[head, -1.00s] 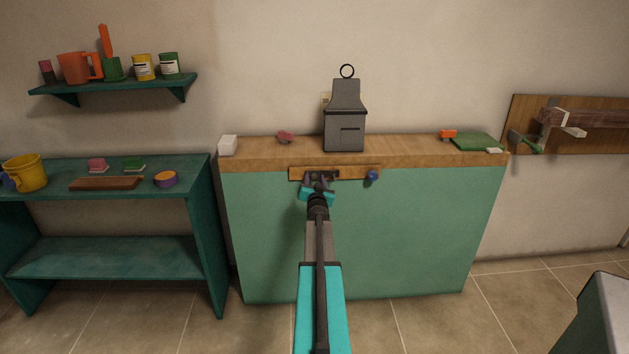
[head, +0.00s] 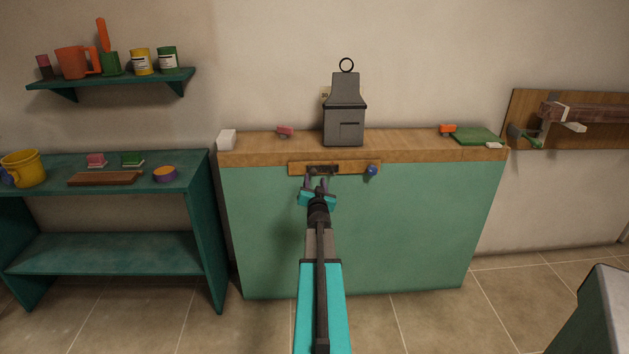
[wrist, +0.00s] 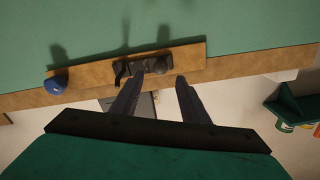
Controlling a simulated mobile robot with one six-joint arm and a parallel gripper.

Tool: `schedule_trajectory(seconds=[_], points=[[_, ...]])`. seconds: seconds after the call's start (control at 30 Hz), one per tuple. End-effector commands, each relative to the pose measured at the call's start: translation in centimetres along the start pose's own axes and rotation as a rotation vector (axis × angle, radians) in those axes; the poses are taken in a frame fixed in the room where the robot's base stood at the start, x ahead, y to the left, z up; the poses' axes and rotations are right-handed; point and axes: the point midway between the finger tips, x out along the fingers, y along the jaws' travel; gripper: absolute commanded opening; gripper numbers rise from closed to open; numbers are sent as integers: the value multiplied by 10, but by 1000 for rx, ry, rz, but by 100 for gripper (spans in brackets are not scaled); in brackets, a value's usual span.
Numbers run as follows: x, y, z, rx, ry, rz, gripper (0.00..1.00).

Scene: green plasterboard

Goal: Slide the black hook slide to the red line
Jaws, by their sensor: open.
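The black hook slide (head: 323,169) sits on a wooden strip (head: 348,168) on the front of the green plasterboard cabinet. In the wrist view it is a dark bar (wrist: 128,66) with a rounded dark knob. My gripper (head: 317,181) is open and empty in front of the strip, at the slide's left part in the head view. In the wrist view the open fingers (wrist: 160,77) point at the strip, with the knob between their tips. One fingertip overlaps the slide; I cannot tell whether it touches. I cannot make out a red line in either view.
A blue knob (head: 372,170) sticks out at the strip's right end; it also shows in the wrist view (wrist: 56,84). A grey box with a ring (head: 344,125) stands on the wooden top above. The floor in front of the cabinet looks clear.

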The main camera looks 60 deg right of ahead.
Motion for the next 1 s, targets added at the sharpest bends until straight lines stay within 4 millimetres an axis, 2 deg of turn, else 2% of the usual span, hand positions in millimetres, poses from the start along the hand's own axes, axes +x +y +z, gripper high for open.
schedule_trajectory(seconds=[0.03,0.6,0.8,1.0], points=[[-8,0,0,0,0,0,41],[-59,0,0,0,1,0,41],[-72,0,0,0,1,-1,41],[-76,0,0,0,1,-1,41]])
